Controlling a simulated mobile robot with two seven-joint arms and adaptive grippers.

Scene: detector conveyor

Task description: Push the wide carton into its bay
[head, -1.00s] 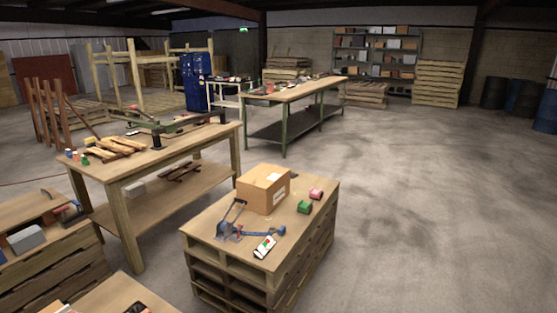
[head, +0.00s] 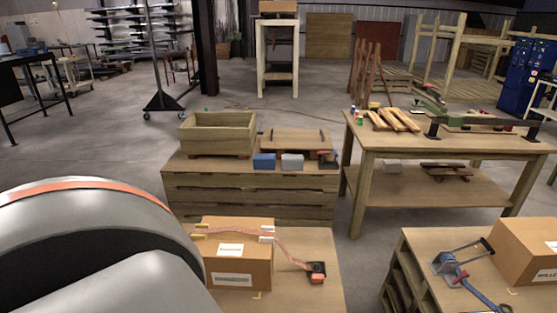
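A brown carton (head: 236,272) with white labels stands upright on a wooden-topped stand (head: 315,298) at the bottom centre of the head view. A small yellow corner mark (head: 257,295) lies on the wood beside its right side. I cannot tell for certain which is the wide carton. No bay is clearly visible. Neither gripper is in view. A part of my own arm fills the lower left and hides what is behind it.
An orange strap runs from the first carton to a black-and-red tool (head: 317,271). A floor gap separates the front stands.

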